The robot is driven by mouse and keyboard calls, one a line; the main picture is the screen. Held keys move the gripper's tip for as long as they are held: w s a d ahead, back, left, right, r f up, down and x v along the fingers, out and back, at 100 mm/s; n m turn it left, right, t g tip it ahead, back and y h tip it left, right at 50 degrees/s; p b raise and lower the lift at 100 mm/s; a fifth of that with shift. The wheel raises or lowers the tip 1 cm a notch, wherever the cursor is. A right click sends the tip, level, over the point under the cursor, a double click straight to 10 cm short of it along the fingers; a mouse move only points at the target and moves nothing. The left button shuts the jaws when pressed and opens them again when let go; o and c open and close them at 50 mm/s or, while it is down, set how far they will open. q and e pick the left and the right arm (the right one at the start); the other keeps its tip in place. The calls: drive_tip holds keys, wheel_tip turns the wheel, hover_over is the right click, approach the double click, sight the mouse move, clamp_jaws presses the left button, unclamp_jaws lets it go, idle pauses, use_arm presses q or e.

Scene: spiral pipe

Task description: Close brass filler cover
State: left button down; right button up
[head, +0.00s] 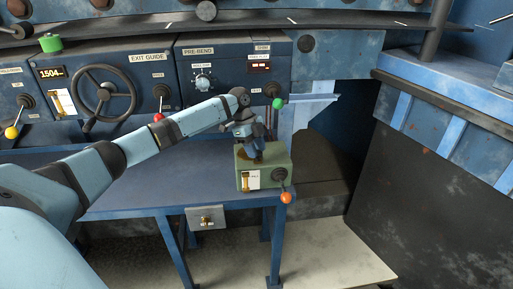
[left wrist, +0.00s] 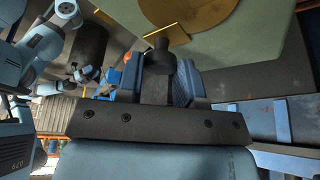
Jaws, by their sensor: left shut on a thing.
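A green box (head: 278,174) stands on the blue table, with a brass filler cover (head: 243,154) on its top, partly hidden behind my gripper. In the left wrist view the round brass cover (left wrist: 215,12) lies against the green face of the box, with a thin brass strip at its edge. My left gripper (head: 256,148) reaches down over the box top. Its jaws (left wrist: 157,82) are shut on a dark knob (left wrist: 158,48) close to the brass strip. How the knob joins the cover is hidden. My right gripper cannot be made out.
The blue table (head: 140,190) is clear left of the box. Behind stand control panels with a handwheel (head: 104,94) and a green-knobbed lever (head: 277,103). A small plate with a brass fitting (head: 207,219) hangs below the table edge.

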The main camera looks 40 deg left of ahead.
use_arm(q)
drive_tip(key=c, duration=0.8)
unclamp_jaws()
drive_tip(key=shift+s, duration=0.1)
drive_tip(key=b+v, duration=0.1)
drive_tip(key=v, duration=0.6)
drive_tip(key=shift+a+r, duration=0.15)
drive_tip(key=shift+r, duration=0.2)
